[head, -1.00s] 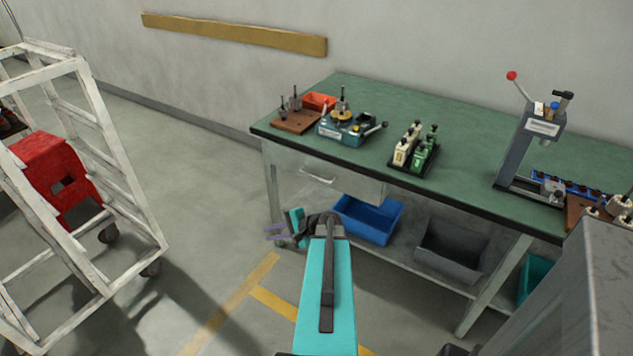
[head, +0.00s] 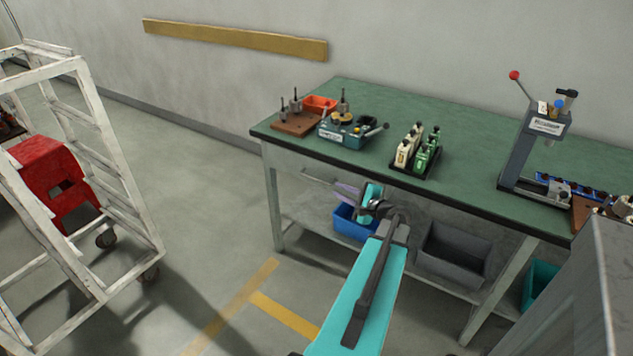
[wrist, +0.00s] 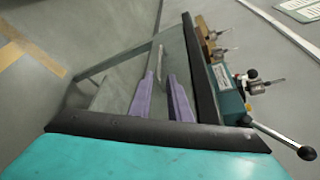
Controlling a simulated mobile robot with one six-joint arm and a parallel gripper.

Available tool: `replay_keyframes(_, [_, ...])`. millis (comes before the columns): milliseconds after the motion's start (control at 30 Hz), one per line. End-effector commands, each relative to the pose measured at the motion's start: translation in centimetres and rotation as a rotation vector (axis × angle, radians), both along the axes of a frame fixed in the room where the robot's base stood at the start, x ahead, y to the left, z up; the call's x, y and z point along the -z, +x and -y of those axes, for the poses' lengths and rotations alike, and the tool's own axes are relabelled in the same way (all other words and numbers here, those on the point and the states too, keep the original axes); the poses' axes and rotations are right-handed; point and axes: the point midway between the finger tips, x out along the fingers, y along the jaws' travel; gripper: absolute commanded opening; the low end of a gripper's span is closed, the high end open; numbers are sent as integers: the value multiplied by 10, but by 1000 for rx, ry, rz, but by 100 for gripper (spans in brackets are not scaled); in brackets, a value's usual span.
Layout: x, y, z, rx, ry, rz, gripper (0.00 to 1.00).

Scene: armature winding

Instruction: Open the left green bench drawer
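The bench (head: 430,110) has a green top with a dark edge. Its left drawer (head: 350,181) is a grey front under the left end of the top and looks shut. A thin pale handle (head: 318,178) runs along that front. My gripper (head: 340,188) is in front of the drawer's lower right part and hides some of it. A pale bar, which looks like the handle (wrist: 156,58), lies just beyond the fingertips. I cannot tell if they touch it.
A blue bin (head: 353,224) and a grey bin (head: 453,252) stand on the lower shelf. Tools and a teal fixture (head: 343,133) sit on the bench top above the drawer. A white rack (head: 85,180) stands at left. The floor between is clear.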

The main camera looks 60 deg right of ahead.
Motion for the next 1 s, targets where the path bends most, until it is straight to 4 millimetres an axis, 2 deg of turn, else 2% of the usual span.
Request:
replay_keyframes(367, [2,9,3,-2,0,-1,17])
replay_keyframes(1000, [20,86,30,-4,1,-2,17])
